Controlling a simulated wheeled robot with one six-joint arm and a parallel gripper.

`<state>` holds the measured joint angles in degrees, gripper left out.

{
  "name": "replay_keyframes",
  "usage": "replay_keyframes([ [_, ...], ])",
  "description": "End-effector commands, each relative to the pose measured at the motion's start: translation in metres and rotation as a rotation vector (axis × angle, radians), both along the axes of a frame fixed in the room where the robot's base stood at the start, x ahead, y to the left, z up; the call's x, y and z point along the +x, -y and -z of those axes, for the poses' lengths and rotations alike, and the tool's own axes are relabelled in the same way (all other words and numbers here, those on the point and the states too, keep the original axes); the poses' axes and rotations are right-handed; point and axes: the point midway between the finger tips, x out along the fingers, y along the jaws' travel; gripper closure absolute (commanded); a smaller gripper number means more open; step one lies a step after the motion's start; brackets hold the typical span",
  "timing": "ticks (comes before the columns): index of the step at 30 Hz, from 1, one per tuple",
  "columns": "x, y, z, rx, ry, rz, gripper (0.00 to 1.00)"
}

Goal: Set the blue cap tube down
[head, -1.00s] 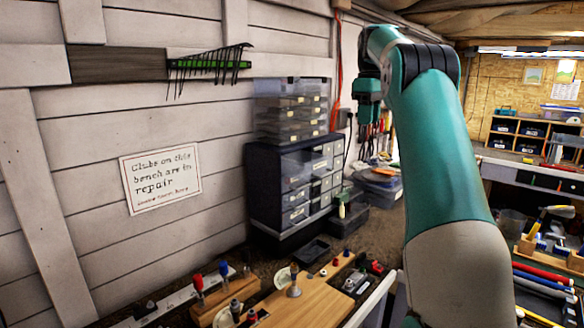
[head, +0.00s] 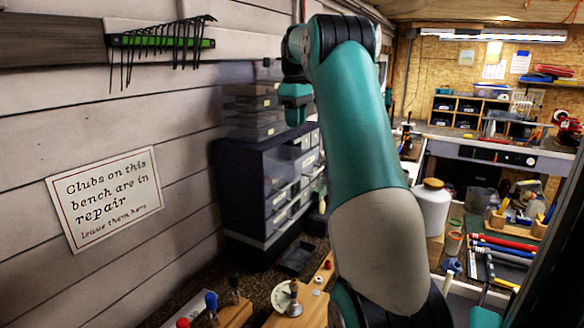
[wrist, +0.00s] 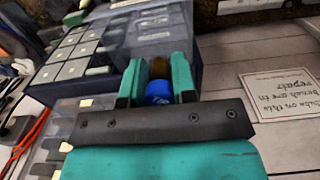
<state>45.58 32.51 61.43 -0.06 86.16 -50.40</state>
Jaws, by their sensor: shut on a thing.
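The blue cap tube (wrist: 159,92) shows in the wrist view as a round blue cap with a brownish part beyond it. My gripper (wrist: 159,80) is shut on it, with one teal finger on each side. The tube's far end and anything under it are hidden.
A dark drawer cabinet (head: 232,185) stands against the white plank wall, with clear organiser boxes on top. A paper sign (head: 105,197) hangs left of it. A small black tray (head: 296,257) and wooden tool blocks lie on the bench. A white jar (head: 432,208) stands at right.

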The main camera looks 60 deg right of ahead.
Motion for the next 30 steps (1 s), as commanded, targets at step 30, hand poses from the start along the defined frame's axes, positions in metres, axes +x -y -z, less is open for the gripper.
replay_keyframes([
  [30, 0.000, 0.000, 0.141, -0.001, 0.001, 0.000, 0.97],
])
